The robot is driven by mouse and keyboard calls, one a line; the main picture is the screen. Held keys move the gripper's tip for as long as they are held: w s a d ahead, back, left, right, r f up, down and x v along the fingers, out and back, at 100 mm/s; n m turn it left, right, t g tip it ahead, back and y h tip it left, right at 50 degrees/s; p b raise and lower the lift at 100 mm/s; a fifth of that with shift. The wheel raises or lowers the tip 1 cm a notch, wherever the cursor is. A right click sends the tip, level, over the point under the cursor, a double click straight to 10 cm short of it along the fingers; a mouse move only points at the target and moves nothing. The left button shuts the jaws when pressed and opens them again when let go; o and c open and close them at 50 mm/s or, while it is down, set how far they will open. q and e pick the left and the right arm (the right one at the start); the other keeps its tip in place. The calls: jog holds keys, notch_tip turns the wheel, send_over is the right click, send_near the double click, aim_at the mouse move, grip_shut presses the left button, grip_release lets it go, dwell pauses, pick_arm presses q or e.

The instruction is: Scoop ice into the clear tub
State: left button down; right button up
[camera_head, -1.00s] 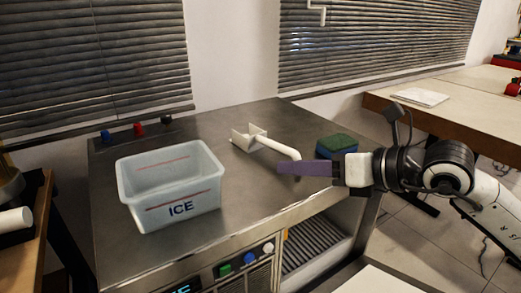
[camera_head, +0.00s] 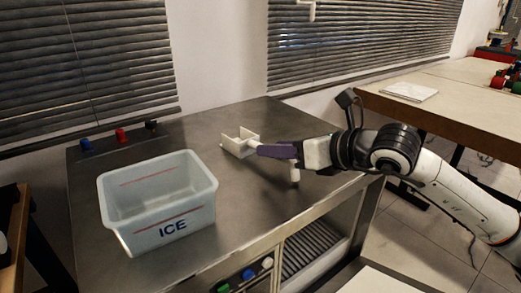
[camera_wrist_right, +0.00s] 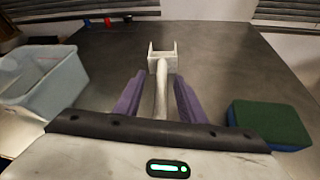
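The clear tub (camera_head: 160,203), marked ICE with red lines, stands on the left of the steel counter and looks empty inside. It also shows at the left of the right wrist view (camera_wrist_right: 45,82). The white scoop (camera_head: 238,143) lies on the counter right of the tub, its handle pointing toward my right arm; it also shows in the right wrist view (camera_wrist_right: 162,62). My right gripper (camera_head: 262,150), with purple fingers, is over the handle. In the right wrist view its fingers (camera_wrist_right: 158,97) stand open on both sides of the handle, with gaps. My left gripper is not in view.
A green-topped blue sponge (camera_wrist_right: 270,123) lies right of my right gripper. Small blue, red and black items (camera_head: 120,135) sit along the counter's back left edge. The counter (camera_head: 245,200) is clear between tub and scoop. A wooden table (camera_head: 450,105) stands at the right.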

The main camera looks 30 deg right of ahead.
aim_at(243, 148)
jog(key=shift+p+x, duration=0.3)
jog(key=shift+x, duration=2.35)
jog(key=shift+s+d+f, duration=0.1)
jog(key=shift+d+f, duration=0.05)
grip_shut()
